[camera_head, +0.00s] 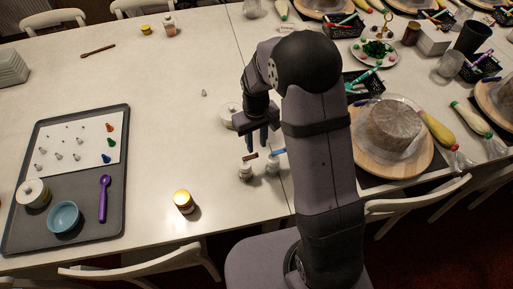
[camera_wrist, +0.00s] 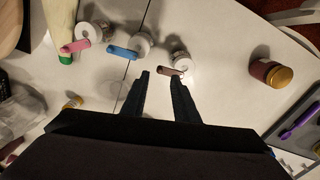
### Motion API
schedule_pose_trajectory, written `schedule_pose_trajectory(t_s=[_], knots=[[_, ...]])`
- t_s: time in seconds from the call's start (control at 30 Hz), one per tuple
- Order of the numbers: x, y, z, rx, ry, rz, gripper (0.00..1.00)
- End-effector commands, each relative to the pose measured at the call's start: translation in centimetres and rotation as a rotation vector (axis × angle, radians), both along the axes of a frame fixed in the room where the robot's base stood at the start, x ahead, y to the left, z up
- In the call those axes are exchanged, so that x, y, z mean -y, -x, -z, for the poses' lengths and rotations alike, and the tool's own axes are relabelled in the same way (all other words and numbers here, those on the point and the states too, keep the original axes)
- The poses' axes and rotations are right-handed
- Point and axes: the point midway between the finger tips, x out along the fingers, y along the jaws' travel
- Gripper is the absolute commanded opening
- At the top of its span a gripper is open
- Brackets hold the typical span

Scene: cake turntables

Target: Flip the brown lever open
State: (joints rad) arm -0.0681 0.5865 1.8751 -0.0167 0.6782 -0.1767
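The brown lever (camera_head: 250,156) is a short bar on top of a small white jar (camera_head: 246,173). In the wrist view the brown lever (camera_wrist: 170,71) lies just beyond my fingertips, near the right finger, with its white jar (camera_wrist: 181,58) behind it. My gripper (camera_head: 257,138) points down above and slightly behind the lever in the head view. In the wrist view my gripper (camera_wrist: 160,78) has its fingers apart with nothing held between them. Whether a fingertip touches the lever cannot be told.
A blue lever (camera_wrist: 124,52) on a similar jar stands close beside, and a pink lever (camera_wrist: 75,47) is farther left. A brown jar with a yellow lid (camera_head: 183,201) stands to the left in the head view. A grey tray (camera_head: 80,232) lies farther left. Table between is clear.

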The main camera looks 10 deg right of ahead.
Motion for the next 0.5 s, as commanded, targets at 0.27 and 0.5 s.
schedule_pose_trajectory(t_s=[0.27,0.5], knots=[[-0.1,0.0,-2.8,0.002,-0.001,-0.001,0.27],[-0.1,0.0,-3.3,0.000,0.000,-0.001,0.27]])
